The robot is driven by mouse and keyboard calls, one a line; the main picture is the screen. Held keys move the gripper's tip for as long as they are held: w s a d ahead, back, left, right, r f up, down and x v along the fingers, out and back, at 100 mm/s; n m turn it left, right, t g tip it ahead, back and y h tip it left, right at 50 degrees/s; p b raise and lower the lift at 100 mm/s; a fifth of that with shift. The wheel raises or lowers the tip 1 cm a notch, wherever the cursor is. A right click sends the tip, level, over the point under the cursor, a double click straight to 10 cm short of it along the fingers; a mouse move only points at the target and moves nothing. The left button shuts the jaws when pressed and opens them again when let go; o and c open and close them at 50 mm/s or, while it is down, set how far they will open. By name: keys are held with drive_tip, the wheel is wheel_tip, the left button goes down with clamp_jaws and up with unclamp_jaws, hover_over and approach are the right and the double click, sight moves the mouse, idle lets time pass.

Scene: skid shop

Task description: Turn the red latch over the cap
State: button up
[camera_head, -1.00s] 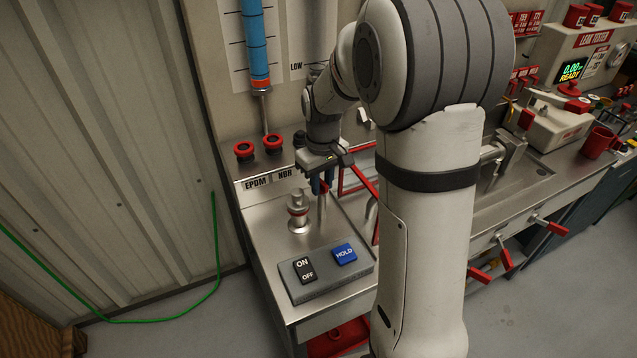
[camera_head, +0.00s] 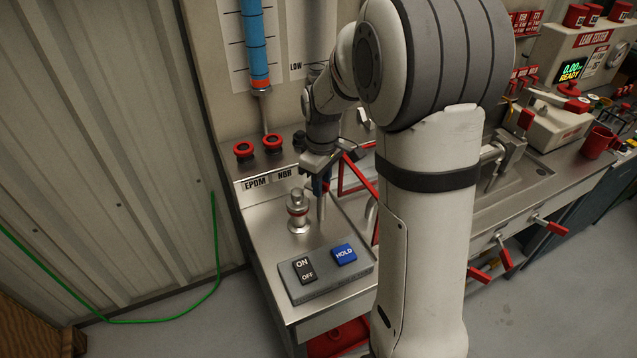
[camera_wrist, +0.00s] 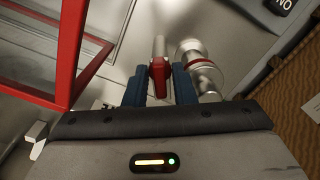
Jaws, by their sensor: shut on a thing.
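The red latch (camera_wrist: 159,73) shows between the two blue fingers of my gripper (camera_wrist: 159,88) in the wrist view. The fingers are shut on it, and they hide part of it. It sits at a slim metal post, which also shows in the head view (camera_head: 321,207). The silver cap (camera_wrist: 203,72), with a red ring, stands just right of the latch in the wrist view. In the head view the cap (camera_head: 298,203) stands upright, left of my gripper (camera_head: 321,186). The latch appears beside the cap, not across its top.
A grey box with an ON/OFF switch (camera_head: 305,270) and a blue HOLD button (camera_head: 344,253) lies in front of the cap. A red-framed panel (camera_wrist: 62,55) stands close to my gripper. Two red-ringed black knobs (camera_head: 244,150) sit behind on the bench.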

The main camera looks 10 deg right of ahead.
drive_tip(key=shift+n, duration=0.4)
drive_tip(key=shift+n, duration=1)
drive_tip(key=shift+n, duration=1.1)
drive_tip(key=shift+n, duration=1.1)
drive_tip(key=o, duration=0.6)
drive_tip(key=shift+c, duration=0.2)
drive_tip(key=shift+r, duration=0.1)
